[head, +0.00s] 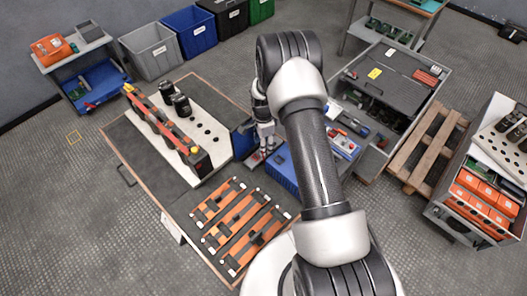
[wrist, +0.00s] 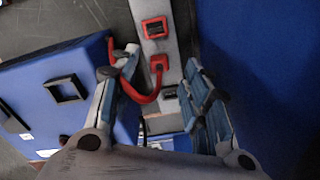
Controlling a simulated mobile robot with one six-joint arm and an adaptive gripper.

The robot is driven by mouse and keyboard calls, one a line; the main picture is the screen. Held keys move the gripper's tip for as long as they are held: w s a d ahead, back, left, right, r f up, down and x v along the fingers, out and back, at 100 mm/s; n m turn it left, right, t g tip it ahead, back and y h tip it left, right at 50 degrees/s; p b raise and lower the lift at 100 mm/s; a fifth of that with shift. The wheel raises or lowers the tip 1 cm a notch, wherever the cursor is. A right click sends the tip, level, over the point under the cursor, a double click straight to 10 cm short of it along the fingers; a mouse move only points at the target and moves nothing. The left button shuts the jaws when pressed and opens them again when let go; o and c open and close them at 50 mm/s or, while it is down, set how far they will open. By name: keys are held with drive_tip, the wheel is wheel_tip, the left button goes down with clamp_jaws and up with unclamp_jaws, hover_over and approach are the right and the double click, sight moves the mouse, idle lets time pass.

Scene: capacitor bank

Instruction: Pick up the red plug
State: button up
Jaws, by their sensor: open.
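The red plug (wrist: 158,64) shows in the wrist view, seated against a narrow grey strip, with a red cable curving down and left from it. A red square frame (wrist: 155,27) is on the same strip just above it. My gripper (wrist: 161,57) is open, with one finger on each side of the strip. The plug lies between the fingers, and neither finger visibly touches it. The cable passes close to the left finger; whether they touch I cannot tell. In the head view my gripper (head: 264,148) points down beside the workbench, and the plug cannot be made out.
Blue housings (wrist: 65,90) stand close on the left, and a blue wall (wrist: 258,70) on the right. In the head view, a workbench (head: 140,160) holds orange bars (head: 238,222). A grey open cabinet (head: 395,75) stands right of my arm.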

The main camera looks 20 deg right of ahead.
wheel_tip(320, 180, down, 3)
drive_tip(key=shift+r, duration=0.15)
drive_tip(key=shift+r, duration=0.1)
drive_tip(key=shift+c, duration=0.3)
drive_tip(key=c, duration=0.9)
wheel_tip(320, 180, up, 20)
drive_tip(key=p, duration=0.4)
